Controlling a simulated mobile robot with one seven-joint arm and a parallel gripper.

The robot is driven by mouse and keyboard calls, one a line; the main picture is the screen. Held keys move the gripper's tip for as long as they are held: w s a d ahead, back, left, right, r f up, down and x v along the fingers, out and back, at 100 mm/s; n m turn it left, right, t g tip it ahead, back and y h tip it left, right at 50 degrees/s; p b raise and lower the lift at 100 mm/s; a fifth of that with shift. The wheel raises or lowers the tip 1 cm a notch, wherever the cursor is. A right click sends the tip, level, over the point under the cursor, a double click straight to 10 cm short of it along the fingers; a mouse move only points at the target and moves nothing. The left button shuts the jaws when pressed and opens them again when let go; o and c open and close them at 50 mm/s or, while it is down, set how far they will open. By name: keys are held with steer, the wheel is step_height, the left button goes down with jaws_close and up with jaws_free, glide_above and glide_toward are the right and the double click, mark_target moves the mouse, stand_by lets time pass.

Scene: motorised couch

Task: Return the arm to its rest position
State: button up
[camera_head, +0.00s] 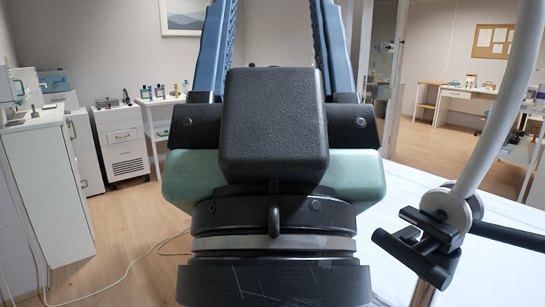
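My gripper (275,30) fills the middle of the view, seen from behind and close to the camera. It has a black, green-sided body on a round wrist. Two blue ribbed fingers point up and away from the camera. They stand clearly apart, with only the pale wall showing between them, so it looks open and empty. The fingertips are cut off by the top edge of the picture. The rest of my arm is hidden or out of view.
A white padded-looking surface (488,270) lies at the lower right. A curved pale tube (503,95) with a black-handled joint (425,240) stands over it, right of my wrist. White cabinets (45,185) line the left. Wooden floor (130,225) is open between them and my gripper.

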step_height(320, 180, up, 31)
steer(key=p, duration=2.8)
steer(key=shift+f, duration=0.2)
steer(key=shift+c, duration=0.6)
